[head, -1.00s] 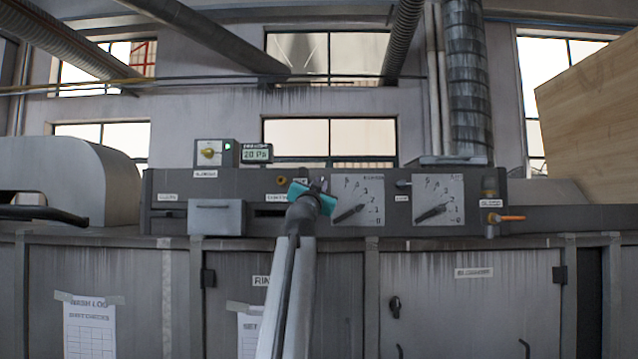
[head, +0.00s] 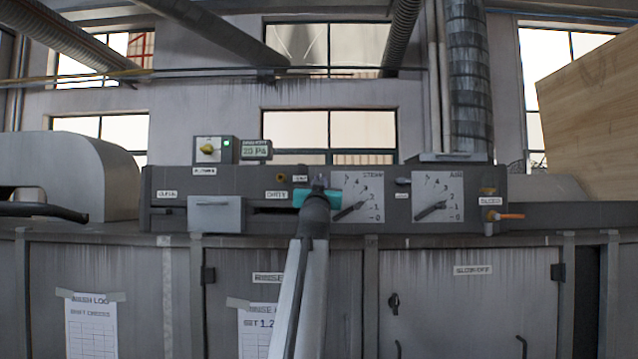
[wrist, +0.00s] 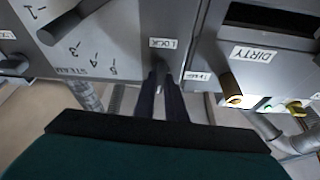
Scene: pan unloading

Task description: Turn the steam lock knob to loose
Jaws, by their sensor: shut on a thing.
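My gripper (head: 316,197), with a teal body, is up against the grey control panel, just left of the steam dial (head: 365,184). In the wrist view its two dark fingers (wrist: 164,78) are close together beside the LOCK label (wrist: 162,43). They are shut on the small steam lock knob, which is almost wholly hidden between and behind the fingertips. I cannot tell the knob's angle. The steam dial, a pale plate with numbers and a dark pointer, also shows in the wrist view (wrist: 95,55).
The air dial (head: 437,190) is to the right. A brass knob (wrist: 234,98) is close beside the fingers. A grey box (head: 216,215) juts from the panel on the left.

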